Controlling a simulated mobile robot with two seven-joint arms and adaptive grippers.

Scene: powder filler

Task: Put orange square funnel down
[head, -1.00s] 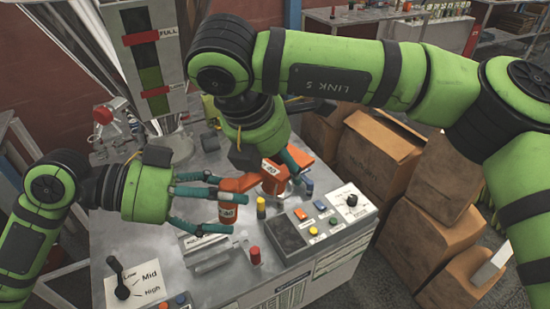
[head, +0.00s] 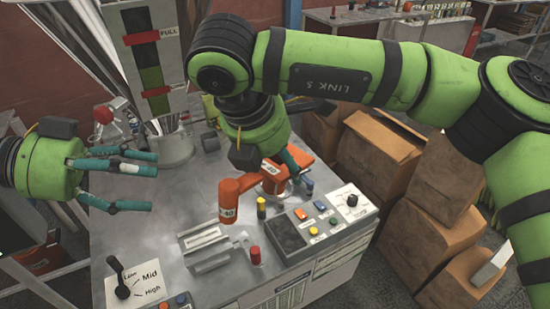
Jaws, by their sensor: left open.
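An orange part (head: 228,203) with a small dark label stands on the metal machine top (head: 165,225), near its middle. A second labelled orange part (head: 274,183) is just behind and right of it, below my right gripper. They touch or overlap in the picture, and I cannot tell which is the square funnel. My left gripper (head: 146,184) is open and empty, its teal fingers pointing right, well left of the orange parts. My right gripper (head: 292,167) is at the rear orange part; its fingers are mostly hidden, so its grip is unclear.
A button panel (head: 325,220), a yellow-and-black piece (head: 261,207) and a red piece (head: 255,255) are to the right and front. A Mid/High lever (head: 122,291) is front left. Cardboard boxes (head: 385,150) stack at the right. The top between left gripper and orange parts is clear.

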